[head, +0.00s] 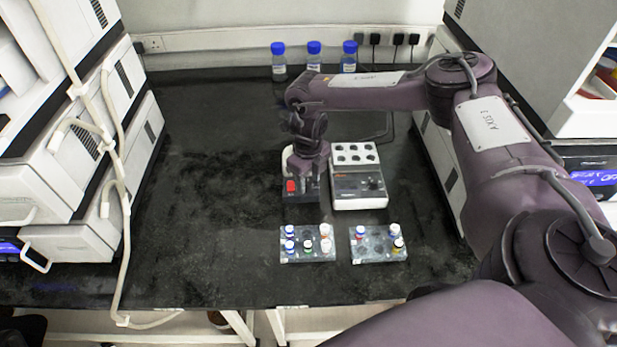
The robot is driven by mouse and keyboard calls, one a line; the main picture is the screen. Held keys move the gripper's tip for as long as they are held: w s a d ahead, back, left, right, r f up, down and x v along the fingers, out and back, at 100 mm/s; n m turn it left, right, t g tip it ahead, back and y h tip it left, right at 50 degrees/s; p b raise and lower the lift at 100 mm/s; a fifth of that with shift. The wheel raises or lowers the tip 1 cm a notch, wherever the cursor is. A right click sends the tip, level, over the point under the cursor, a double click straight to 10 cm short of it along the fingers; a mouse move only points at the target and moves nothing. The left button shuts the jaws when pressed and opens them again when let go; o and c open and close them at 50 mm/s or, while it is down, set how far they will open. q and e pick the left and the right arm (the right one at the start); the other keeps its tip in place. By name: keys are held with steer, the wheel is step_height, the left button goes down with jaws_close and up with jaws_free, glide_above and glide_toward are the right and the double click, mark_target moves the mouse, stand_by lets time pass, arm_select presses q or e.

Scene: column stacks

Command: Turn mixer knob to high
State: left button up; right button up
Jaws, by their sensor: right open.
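The mixer (299,195) is a small dark box with a red switch (291,186) at its front left, standing on the black bench near the middle. Its knob is not visible, and my gripper covers the mixer's right and upper part. My right gripper (311,182) points down over the mixer's right side. It is open, but its fingertips are small and dark, and I cannot tell if they touch the mixer. My left gripper is not in view.
A white block device (359,199) stands just right of the mixer. Two clear racks (287,258) (376,259) with capped vials sit in front. Blue-capped bottles (279,66) stand at the back. Tall instruments flank the bench. The bench's left part is clear.

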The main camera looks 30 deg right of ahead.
jaws_close()
steer(key=shift+r, duration=0.1)
steer(key=m+p, duration=0.2)
steer(key=m, duration=0.1)
steer(key=shift+m, duration=0.4)
steer(key=m+p, duration=0.2)
steer(key=m, duration=0.3)
steer(key=shift+m, duration=0.3)
steer(key=m+p, duration=0.2)
steer(key=m, duration=0.3)
steer(key=shift+w+r, duration=0.1)
steer(key=shift+m+p, duration=0.8)
steer(key=shift+m, duration=0.9)
steer(key=shift+d, duration=0.1)
